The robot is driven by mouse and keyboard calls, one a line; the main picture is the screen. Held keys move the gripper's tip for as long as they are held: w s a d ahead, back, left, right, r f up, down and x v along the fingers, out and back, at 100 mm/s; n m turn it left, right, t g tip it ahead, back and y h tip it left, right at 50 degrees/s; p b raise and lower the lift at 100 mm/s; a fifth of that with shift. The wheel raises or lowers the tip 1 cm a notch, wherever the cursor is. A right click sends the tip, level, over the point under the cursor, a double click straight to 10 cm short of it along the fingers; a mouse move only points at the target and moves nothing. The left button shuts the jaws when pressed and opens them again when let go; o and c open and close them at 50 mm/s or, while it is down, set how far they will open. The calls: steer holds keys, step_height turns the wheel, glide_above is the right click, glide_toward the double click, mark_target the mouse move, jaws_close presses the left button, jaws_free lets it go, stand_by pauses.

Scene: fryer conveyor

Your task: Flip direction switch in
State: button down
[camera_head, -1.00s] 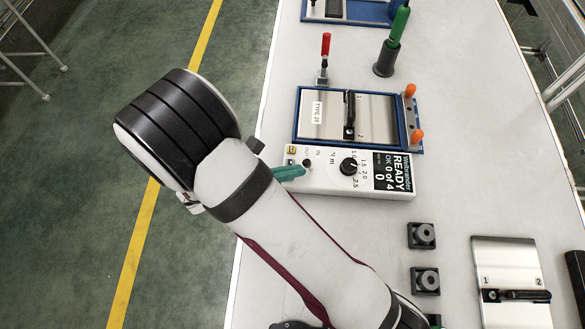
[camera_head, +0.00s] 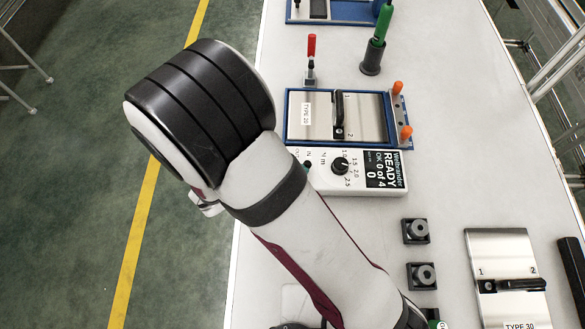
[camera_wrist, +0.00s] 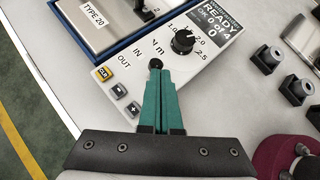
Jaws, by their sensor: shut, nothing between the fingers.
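The white controller (camera_head: 345,187) stands on the bench below the blue-framed fixture. Its screen (camera_head: 384,170) reads READY, OK 0 of 4, 0. In the wrist view, the direction switch (camera_wrist: 155,64) is a small black knob near the IN and OUT labels; its exact setting is unclear. My gripper (camera_wrist: 158,75) has green fingers, pressed together and empty. Their tips are right at the switch in the picture; I cannot tell whether they touch it. In the head view my arm hides most of the fingers and the controller's left end.
A torque dial (camera_wrist: 183,42) sits close to the right of the switch, and several small buttons (camera_wrist: 119,91) sit to the left. The TYPE 20 plate (camera_head: 365,118) lies in the fixture behind. Two black blocks (camera_head: 416,231) and another plate (camera_head: 500,258) stand at the right.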

steer(key=shift+r, duration=0.15)
steer(key=shift+r, duration=0.65)
steer(key=shift+a, duration=0.1)
steer(key=s+d+r+v, duration=0.1)
steer(key=d+v, duration=0.1)
steer(key=v, duration=1)
steer(key=shift+s+r, duration=0.15)
steer(key=shift+s, duration=0.3)
